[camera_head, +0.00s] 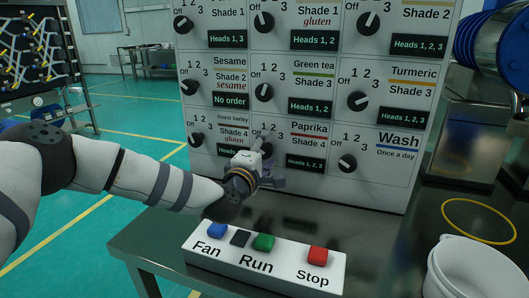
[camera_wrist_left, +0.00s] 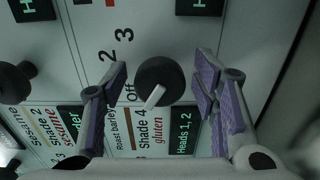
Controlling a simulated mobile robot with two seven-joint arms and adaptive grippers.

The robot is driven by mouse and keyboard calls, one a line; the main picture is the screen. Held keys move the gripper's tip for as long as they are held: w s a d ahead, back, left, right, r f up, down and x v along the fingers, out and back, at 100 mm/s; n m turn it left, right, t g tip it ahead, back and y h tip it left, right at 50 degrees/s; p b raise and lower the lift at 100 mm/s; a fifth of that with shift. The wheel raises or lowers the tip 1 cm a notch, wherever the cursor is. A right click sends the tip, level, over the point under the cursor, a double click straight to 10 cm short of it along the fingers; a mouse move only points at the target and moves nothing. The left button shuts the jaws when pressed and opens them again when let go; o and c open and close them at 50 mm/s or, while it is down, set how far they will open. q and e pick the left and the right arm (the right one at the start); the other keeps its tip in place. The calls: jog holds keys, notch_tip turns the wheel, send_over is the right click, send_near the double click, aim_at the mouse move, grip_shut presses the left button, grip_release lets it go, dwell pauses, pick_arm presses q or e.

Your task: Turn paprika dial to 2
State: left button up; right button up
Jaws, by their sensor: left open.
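The paprika dial (camera_wrist_left: 160,80) is a round black knob with a white pointer on the panel. In the left wrist view it sits between the two purple-padded fingers of my left gripper (camera_wrist_left: 162,88), with a gap on each side. Its pointer is on the Off side, away from the 2 (camera_wrist_left: 115,55). The 1 is not visible there. In the head view my left gripper (camera_head: 255,160) is in front of the paprika section (camera_head: 309,139) and hides most of the dial. My left gripper is open. My right gripper is not in view.
The roast barley dial (camera_head: 196,139) is close by on the left, and the green tea dial (camera_head: 263,92) is above. A button box (camera_head: 262,268) with Fan, Run and Stop stands on the table below my left arm. A white container (camera_head: 470,270) is at the right.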

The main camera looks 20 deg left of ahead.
pick_arm(q)
jog(key=c, duration=1.2)
jog(key=shift+r+m, duration=0.1)
jog(key=shift+m, duration=0.3)
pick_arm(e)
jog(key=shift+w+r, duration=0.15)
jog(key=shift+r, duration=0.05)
pick_arm(q)
jog(key=shift+r+m+p, duration=0.1)
jog(key=shift+m+p, duration=0.4)
jog(key=shift+m, duration=0.5)
jog(key=m+p, duration=0.1)
jog(key=m, duration=0.3)
jog(key=shift+d+m, duration=0.1)
jog(key=shift+m, duration=0.2)
jog(key=m+p, duration=0.1)
jog(key=m, duration=0.3)
jog(key=shift+m, duration=0.3)
jog(key=shift+f+m+p, duration=0.2)
jog(key=shift+m+p, duration=0.25)
jog(key=shift+m, duration=1.45)
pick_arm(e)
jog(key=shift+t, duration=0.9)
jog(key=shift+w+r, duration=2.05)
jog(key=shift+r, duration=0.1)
